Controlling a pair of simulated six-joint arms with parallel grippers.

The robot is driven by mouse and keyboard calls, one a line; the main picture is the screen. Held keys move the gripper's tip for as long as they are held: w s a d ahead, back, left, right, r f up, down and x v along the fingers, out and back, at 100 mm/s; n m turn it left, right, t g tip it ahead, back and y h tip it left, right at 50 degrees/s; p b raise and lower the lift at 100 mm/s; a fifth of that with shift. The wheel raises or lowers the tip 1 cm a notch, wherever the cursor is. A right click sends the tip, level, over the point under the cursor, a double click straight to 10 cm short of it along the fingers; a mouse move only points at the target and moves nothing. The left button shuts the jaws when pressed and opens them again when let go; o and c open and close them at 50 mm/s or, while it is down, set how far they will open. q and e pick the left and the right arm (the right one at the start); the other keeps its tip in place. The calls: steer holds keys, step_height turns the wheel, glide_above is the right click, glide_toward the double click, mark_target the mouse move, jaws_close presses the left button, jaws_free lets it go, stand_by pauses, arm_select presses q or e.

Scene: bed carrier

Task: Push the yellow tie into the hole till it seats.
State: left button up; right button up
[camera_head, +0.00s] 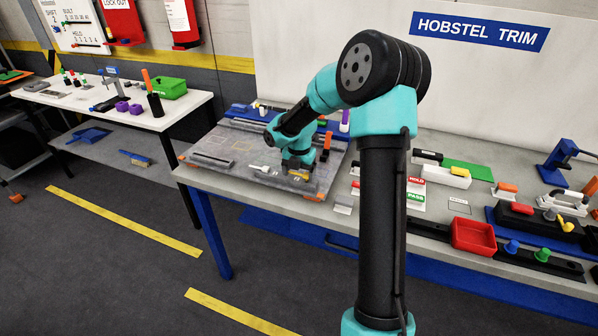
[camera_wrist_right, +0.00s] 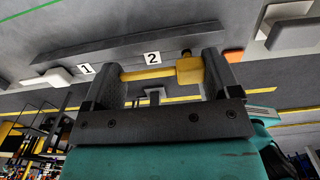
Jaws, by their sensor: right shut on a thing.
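The yellow tie (camera_wrist_right: 150,73) is a short yellow bar with a thicker block at its right end in the right wrist view. It lies across between the fingers of my right gripper (camera_wrist_right: 165,78), which is shut on it. In the head view my right gripper (camera_head: 299,172) is low over the front part of the grey board (camera_head: 222,158), and a bit of yellow shows at its tip. The tags "1" (camera_wrist_right: 87,69) and "2" (camera_wrist_right: 152,58) are on the board beyond the tie. I cannot make out the hole, or whether the tie touches the board. My left gripper is not in view.
A dark raised bar (camera_wrist_right: 125,42) runs across the board beyond the tie. An orange-handled tool (camera_head: 327,141) stands behind the gripper. A red tray (camera_head: 473,236) and several fixtures crowd the bench to the right. My right arm hides the bench's middle.

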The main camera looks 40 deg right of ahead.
mark_target(299, 174)
steer(key=shift+f, duration=0.4)
steer(key=o, duration=0.7)
steer(key=shift+f, duration=0.1)
steer(key=shift+o, duration=0.2)
step_height(299, 174, up, 18)
steer(key=shift+f, duration=0.2)
stand_by(0.5)
